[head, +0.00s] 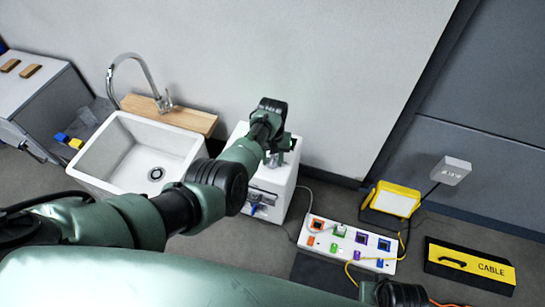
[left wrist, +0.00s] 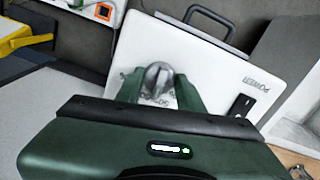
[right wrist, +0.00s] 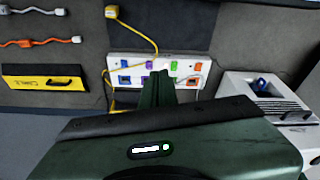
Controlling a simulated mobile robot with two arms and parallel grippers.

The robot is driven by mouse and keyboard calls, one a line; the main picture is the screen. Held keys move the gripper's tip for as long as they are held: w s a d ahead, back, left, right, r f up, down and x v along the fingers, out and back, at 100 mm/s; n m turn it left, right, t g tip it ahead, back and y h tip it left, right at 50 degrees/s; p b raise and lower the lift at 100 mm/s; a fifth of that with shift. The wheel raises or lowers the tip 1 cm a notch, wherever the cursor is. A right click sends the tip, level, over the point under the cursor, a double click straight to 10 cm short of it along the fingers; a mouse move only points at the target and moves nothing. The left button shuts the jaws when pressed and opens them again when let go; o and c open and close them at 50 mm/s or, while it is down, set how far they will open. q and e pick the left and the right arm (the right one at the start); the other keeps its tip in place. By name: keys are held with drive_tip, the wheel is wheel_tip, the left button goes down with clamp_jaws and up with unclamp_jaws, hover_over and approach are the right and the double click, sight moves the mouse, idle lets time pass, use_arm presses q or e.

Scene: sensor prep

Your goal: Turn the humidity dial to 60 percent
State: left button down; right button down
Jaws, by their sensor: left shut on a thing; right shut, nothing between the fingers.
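The humidity dial (left wrist: 158,76) is a grey round knob on the white face of a box (left wrist: 205,60), with small dark markings around it, too small and partly covered to read. My left gripper (left wrist: 157,90) has its fingers on either side of the knob, shut on it. In the head view the white box (head: 262,205) stands on the floor, and my left gripper (head: 278,150) is at its top, hiding the dial. My right gripper (right wrist: 160,80) is shut and empty in the right wrist view, over the white socket panel.
A black switch (left wrist: 242,105) beside the word POWER is near the dial. A white sink (head: 115,165) is left of the box. The white panel with coloured sockets (head: 318,246), a yellow work lamp (head: 395,200) and a yellow-black cable case (head: 470,266) lie to the right. Cables run along the floor.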

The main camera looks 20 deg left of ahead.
use_arm(q)
drive_tip(key=shift+r+m+p, duration=0.1)
drive_tip(key=shift+m+p, duration=0.2)
drive_tip(key=shift+m, duration=2.1)
use_arm(e)
drive_tip(key=shift+s+f, duration=0.25)
drive_tip(key=shift+f, duration=0.85)
drive_tip(key=shift+s+f, duration=0.25)
drive_tip(key=shift+f, duration=1)
use_arm(q)
drive_tip(key=c, duration=0.9)
unclamp_jaws()
use_arm(e)
drive_tip(key=shift+s+f, duration=0.1)
